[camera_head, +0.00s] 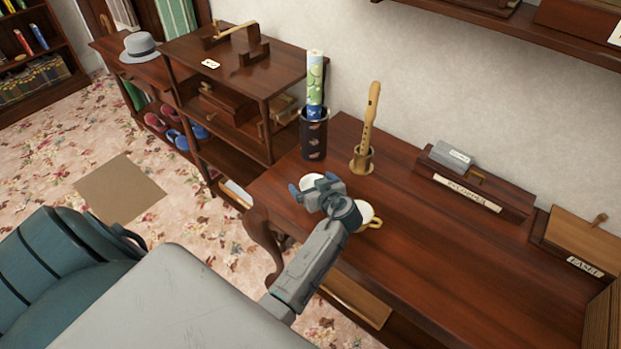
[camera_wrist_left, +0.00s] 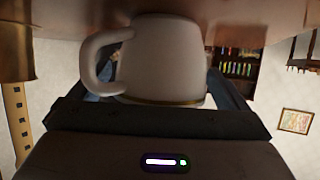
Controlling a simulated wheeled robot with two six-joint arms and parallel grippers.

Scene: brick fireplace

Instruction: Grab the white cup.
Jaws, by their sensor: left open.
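The white cup (camera_head: 311,181) stands on the dark wooden desk in the head view, partly hidden by my left gripper (camera_head: 312,188). In the left wrist view the white cup (camera_wrist_left: 165,58) fills the middle, with its handle on the left and a thin gold rim. That picture is upside down, with the desk at the top. My left gripper is open, and its fingers lie on either side of the cup. I cannot tell whether they touch it. My right gripper is not in view.
A recorder on a stand (camera_head: 369,130) and a dark cylindrical holder (camera_head: 313,138) stand behind. A labelled wooden box (camera_head: 475,190) sits at the back. The desk's right middle is clear.

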